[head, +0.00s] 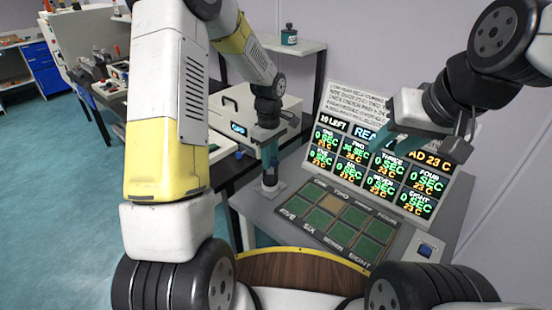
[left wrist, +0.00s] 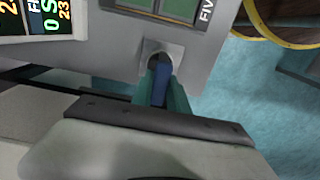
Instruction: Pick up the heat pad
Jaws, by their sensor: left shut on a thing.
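The heat pad (left wrist: 159,84) shows as a narrow blue piece between the teal fingers of my left gripper (left wrist: 160,92). Its lower end meets a round grey-white holder (left wrist: 152,48) at the corner of the console. In the head view my left gripper (head: 268,152) points down over this holder (head: 270,188), and its fingers hide most of the pad. My left gripper is shut on the pad. I cannot tell whether the pad is still seated in the holder. My right gripper (head: 398,140) hangs in front of the display, with nothing seen in it; its jaw gap is unclear.
The console (head: 262,208) carries a panel of numbered green squares (head: 345,215), one of them tan. The tilted display (head: 385,165) stands behind it. A white machine (head: 250,115) stands behind my left gripper. A shelf (head: 300,46) holds a dark bottle (head: 289,37).

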